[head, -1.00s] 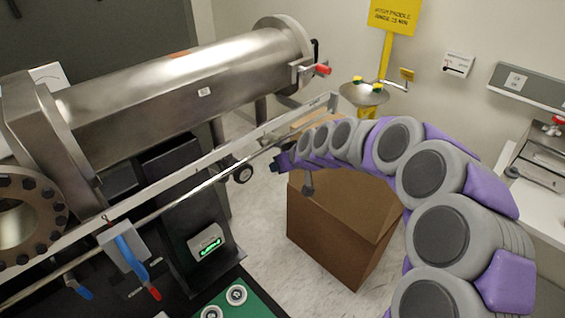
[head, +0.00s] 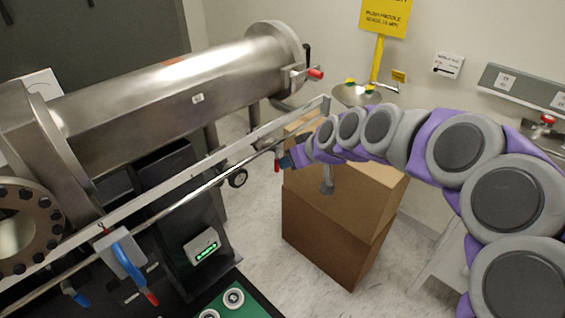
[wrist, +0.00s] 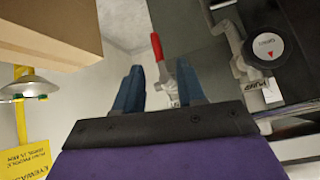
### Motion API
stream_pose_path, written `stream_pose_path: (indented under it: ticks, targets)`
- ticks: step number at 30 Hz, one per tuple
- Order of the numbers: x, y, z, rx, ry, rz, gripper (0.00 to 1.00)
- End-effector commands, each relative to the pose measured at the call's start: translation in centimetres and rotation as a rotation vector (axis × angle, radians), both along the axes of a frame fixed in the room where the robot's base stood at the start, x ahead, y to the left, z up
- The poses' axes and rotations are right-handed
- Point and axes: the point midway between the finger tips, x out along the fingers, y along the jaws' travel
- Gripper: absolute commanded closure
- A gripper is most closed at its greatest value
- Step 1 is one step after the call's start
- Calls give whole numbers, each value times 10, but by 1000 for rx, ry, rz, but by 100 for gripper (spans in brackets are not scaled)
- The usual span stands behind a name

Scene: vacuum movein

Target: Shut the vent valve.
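A valve with a red-tipped lever (wrist: 157,47) shows ahead of my gripper in the wrist view, its metal stem running down between the fingers. A label beside it is mostly hidden, so I cannot read whether it is the vent valve. My gripper (wrist: 159,85) has its two blue fingers spread apart, one on each side of the valve's lower part; contact cannot be told. In the head view my gripper (head: 284,161) is beside the long rail, with a small red handle (head: 277,165) right at its fingertips.
A steel chamber (head: 180,85) with a red-knobbed latch (head: 315,74) lies at the left. A cardboard box (head: 335,225) stands below my arm.

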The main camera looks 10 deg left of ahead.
Motion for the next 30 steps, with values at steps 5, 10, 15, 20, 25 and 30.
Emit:
stream_pose_path:
  ticks: [5, 10, 15, 20, 25, 30]
  targets:
    - [-17, -18, 28, 1, -4, -2, 60]
    - [-28, -29, 41, -1, 2, -1, 60]
    - [-32, -33, 48, -1, 2, 0, 60]
    - [-32, -33, 48, -1, 3, 1, 60]
    - [-32, -33, 48, -1, 3, 1, 60]
    - [-39, -34, 47, -8, 13, 1, 60]
